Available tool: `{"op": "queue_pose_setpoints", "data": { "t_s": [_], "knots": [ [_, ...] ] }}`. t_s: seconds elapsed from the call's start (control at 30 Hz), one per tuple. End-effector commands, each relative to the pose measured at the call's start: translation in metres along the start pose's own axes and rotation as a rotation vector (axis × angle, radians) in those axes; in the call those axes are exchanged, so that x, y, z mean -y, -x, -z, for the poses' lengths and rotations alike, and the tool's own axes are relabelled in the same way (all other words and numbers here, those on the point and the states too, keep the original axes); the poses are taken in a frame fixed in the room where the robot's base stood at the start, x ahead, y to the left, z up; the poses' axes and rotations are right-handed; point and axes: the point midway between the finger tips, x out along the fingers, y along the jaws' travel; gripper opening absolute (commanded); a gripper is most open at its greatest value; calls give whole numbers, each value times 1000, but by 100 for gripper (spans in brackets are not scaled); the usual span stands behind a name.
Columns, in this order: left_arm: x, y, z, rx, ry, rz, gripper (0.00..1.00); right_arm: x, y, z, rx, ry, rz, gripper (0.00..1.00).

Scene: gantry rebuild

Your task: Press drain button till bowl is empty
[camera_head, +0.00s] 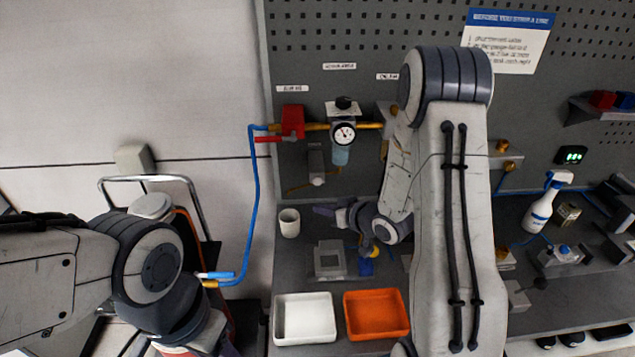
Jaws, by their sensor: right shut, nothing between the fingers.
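The air filter unit hangs on the pegboard with a round gauge (344,133) on its front. Its bluish clear bowl (341,155) is below the gauge. I cannot make out a drain button or the liquid level at this size. My right gripper (322,210) is shut and empty, pointing left, below the bowl and apart from it, above the bench. My left arm enters at the lower left, and its gripper is out of view.
A red valve (293,121) sits left of the filter on the pipe. On the bench are a white cup (289,222), a grey block (329,260), a white tray (304,339) and an orange tray (378,335). A blue hose (254,190) hangs at left.

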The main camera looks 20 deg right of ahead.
Motion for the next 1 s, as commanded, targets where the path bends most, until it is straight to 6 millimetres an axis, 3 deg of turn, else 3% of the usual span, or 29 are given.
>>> {"op": "queue_pose_setpoints", "data": {
  "t_s": [0.5, 1.0],
  "knots": [
    [-1, 15, 1, 0, -3, 0, 50, -34, -46, 35, 1, 1, 0, 0],
    [-1, 16, 1, 0, -3, 0, 50, -40, -55, 40, 1, 0, -1, 0]
  ]
}}
